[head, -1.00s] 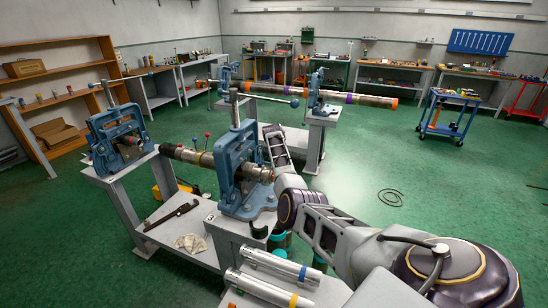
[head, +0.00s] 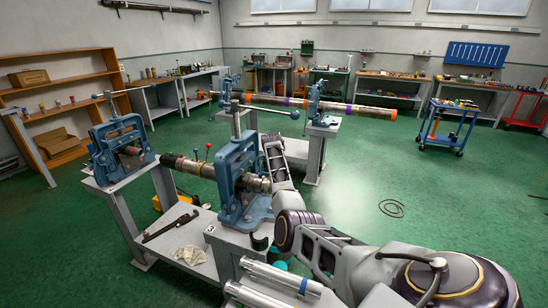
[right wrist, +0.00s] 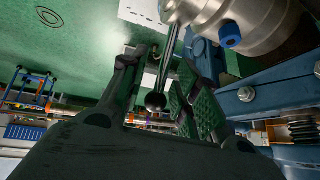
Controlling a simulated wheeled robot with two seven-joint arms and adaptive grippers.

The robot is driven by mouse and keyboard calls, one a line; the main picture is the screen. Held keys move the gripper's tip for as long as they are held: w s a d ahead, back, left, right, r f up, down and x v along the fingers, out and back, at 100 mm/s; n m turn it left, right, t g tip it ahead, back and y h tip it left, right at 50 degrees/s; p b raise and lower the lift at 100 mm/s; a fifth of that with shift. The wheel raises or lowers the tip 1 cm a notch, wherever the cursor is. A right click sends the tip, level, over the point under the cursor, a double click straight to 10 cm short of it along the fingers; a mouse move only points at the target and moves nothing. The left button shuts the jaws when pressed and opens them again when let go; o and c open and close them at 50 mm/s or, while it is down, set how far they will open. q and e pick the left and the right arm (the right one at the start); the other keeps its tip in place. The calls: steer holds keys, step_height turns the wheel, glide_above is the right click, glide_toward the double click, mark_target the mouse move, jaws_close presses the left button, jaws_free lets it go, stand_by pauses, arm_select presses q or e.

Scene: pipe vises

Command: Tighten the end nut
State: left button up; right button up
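A pipe (head: 194,167) is clamped in the near blue vise (head: 236,167), its right end sticking out (head: 262,185). My right gripper (head: 271,142) is just beyond that end, partly hidden by my arm. In the right wrist view, a silver round fitting (right wrist: 225,22) with a blue knob (right wrist: 231,35) shows at the top, probably the end nut. A dark rod (right wrist: 168,65) with a black ball tip (right wrist: 155,101) runs from it between the fingers of my right gripper (right wrist: 160,92). The fingers are apart; I cannot tell whether either touches the rod. My left gripper is not in view.
Another blue vise (head: 120,148) stands at left. A long pipe (head: 368,110) lies in the vises behind. A pipe wrench (head: 170,227) and a rag (head: 190,255) lie on the lower shelf. Silver cylinders (head: 281,278) lie in front. The green floor at right is mostly open.

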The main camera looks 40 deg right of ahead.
steer(key=v, duration=0.9)
steer(key=shift+r, duration=0.2)
stand_by(0.3)
steer(key=shift+s+d, duration=0.1)
steer(key=shift+d, duration=0.05)
steer(key=shift+f, duration=0.1)
stand_by(0.4)
